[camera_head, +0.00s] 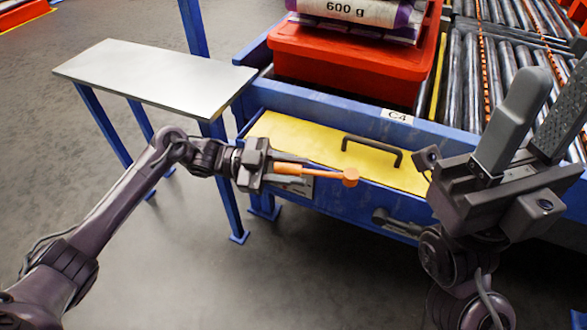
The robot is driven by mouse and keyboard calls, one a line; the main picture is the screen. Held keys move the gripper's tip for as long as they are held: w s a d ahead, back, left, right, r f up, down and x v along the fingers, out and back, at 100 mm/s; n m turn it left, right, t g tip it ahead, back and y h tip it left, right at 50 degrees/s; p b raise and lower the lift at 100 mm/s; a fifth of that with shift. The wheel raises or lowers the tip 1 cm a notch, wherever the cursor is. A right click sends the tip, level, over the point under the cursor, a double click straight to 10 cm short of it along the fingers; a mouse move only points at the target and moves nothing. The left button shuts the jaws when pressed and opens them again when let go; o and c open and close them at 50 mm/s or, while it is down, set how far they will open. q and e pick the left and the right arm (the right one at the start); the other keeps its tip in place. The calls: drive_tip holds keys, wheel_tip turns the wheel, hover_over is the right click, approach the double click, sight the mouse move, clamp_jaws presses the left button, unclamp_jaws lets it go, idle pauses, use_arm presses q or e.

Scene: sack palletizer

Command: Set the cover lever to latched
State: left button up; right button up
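The cover lever (325,173) is orange with a round knob at its right end. It lies nearly level, pointing right, in front of the yellow cover (300,137). My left gripper (298,171) is at the lever's left part. Its fingers look apart, one above and one below the orange bar, and hide some of it. I cannot tell whether they touch it. A grey plate shows partly behind the lever. My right gripper (535,105) is open and empty at the right, its fingers pointing up. The yellow cover has a black handle (371,146) and lies flat in the blue frame.
A red crate (350,65) with sacks (350,12) stands behind the cover. Roller conveyors (490,80) run at the back right. A grey-topped side table (155,75) stands at the left. The floor in front is clear.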

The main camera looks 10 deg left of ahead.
use_arm(q)
drive_tip(key=shift+o, duration=1.2)
drive_tip(key=a, duration=0.8)
drive_tip(key=shift+p, duration=0.3)
